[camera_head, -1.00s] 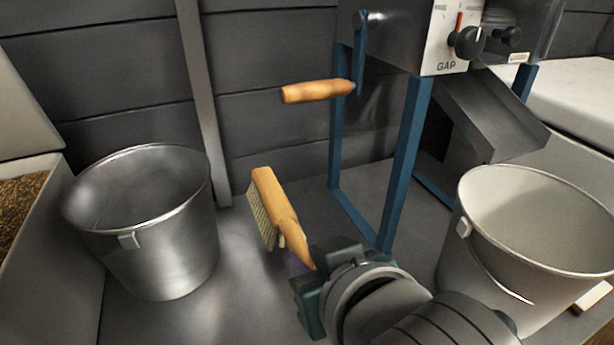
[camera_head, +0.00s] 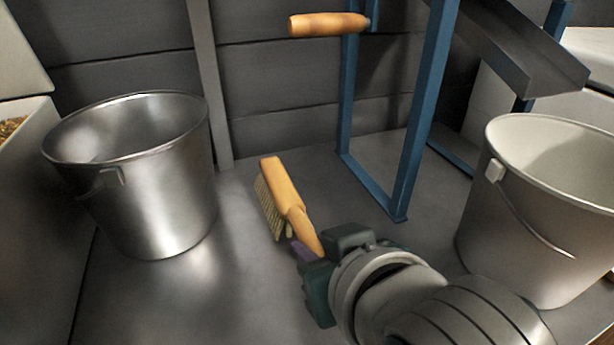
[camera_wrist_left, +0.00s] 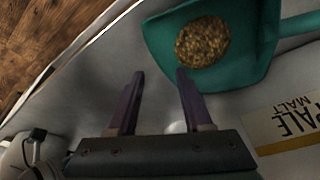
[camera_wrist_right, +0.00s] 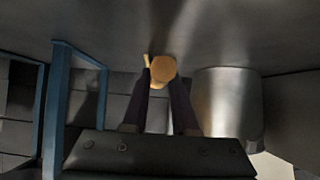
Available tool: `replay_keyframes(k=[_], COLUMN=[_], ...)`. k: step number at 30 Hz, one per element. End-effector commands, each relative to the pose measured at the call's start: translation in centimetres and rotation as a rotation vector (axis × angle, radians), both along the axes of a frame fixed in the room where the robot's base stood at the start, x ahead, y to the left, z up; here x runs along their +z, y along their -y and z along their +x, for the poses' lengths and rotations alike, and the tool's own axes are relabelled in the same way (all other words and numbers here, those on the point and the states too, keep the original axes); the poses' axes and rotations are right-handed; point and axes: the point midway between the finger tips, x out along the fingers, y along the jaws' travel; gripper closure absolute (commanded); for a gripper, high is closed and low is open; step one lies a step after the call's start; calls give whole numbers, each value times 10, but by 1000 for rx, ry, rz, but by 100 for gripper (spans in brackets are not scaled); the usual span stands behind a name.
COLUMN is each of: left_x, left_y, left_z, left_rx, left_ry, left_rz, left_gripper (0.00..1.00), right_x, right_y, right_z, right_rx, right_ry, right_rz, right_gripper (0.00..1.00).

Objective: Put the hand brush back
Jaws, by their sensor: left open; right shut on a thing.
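The hand brush (camera_head: 284,189) has a wooden back and handle with pale bristles facing left. In the head view it is in the middle, between the steel bucket and the blue stand. My right gripper (camera_head: 309,252) is shut on its handle. In the right wrist view the round handle end (camera_wrist_right: 162,67) shows between the fingers (camera_wrist_right: 160,85). I cannot tell whether the bristles touch the grey surface. My left gripper (camera_wrist_left: 158,88) is open and empty in the left wrist view, beside a teal dustpan (camera_wrist_left: 232,72) holding a heap of grain (camera_wrist_left: 203,42). The left arm is outside the head view.
A steel bucket (camera_head: 150,205) stands at the left and a pale bucket (camera_head: 525,235) at the right. A mill's blue stand (camera_head: 421,118), wooden crank handle (camera_head: 328,24) and metal chute (camera_head: 520,50) are behind.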

Motion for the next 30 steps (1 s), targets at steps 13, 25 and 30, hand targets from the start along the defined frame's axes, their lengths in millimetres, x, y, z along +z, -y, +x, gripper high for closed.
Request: replay_keyframes(k=[13,25,30], left_x=[1,13,36], left_y=[1,1,1], left_z=[0,0,1], left_rx=[4,4,4], left_ry=[0,1,1], left_rz=[-6,-6,-6], left_gripper=[50,50,50], right_x=[1,11,33], right_y=[0,4,12], right_z=[0,-10,-37], right_rx=[0,-1,-1], right_ry=[2,-2,-3], right_rz=[1,-1,0], right_gripper=[40,39,39])
